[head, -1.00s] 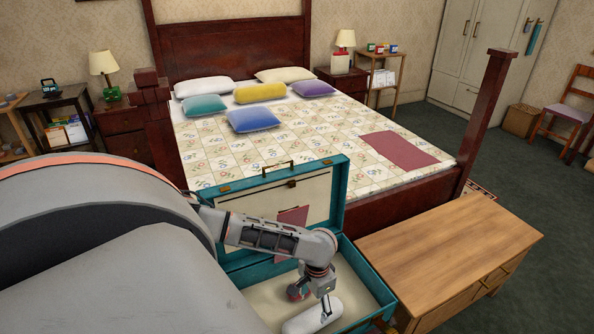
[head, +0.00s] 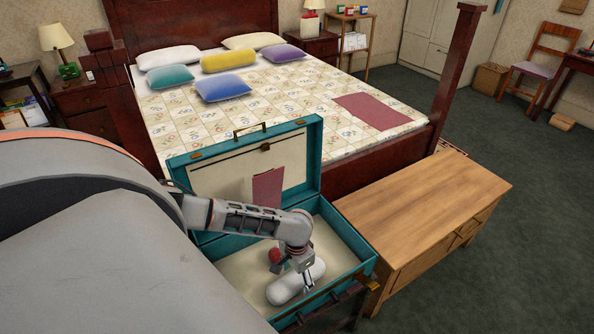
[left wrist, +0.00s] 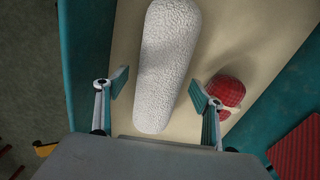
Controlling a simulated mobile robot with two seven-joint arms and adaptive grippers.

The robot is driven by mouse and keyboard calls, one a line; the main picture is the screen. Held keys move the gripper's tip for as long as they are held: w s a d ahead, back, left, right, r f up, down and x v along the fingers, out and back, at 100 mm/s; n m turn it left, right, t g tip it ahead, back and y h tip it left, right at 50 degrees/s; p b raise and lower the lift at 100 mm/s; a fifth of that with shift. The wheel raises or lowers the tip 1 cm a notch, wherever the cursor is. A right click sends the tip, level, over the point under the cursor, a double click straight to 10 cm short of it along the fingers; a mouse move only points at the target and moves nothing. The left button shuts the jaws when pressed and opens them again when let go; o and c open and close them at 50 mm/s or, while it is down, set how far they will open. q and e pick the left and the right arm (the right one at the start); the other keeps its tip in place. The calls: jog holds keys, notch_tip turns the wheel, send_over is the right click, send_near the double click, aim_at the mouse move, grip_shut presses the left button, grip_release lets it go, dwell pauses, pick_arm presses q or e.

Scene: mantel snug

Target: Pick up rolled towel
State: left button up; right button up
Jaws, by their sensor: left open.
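The white rolled towel (head: 296,283) lies inside the open teal suitcase (head: 352,262), on its cream lining. My left gripper (head: 300,280) reaches down into the suitcase over the towel. In the left wrist view the towel (left wrist: 165,65) runs lengthwise away from me. The fingers of my left gripper (left wrist: 160,92) are spread, one on each side of the towel's near end, with gaps visible between them and the towel. My right gripper is not in view.
A red patterned item (left wrist: 226,90) lies right beside the right finger; it also shows in the head view (head: 274,255). The suitcase lid (head: 225,172) stands open behind my arm. A wooden chest (head: 420,215) stands to the right, and the bed (head: 250,110) is behind.

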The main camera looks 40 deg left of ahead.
pick_arm(q)
jog(key=c, duration=1.4)
jog(key=shift+r, duration=0.1)
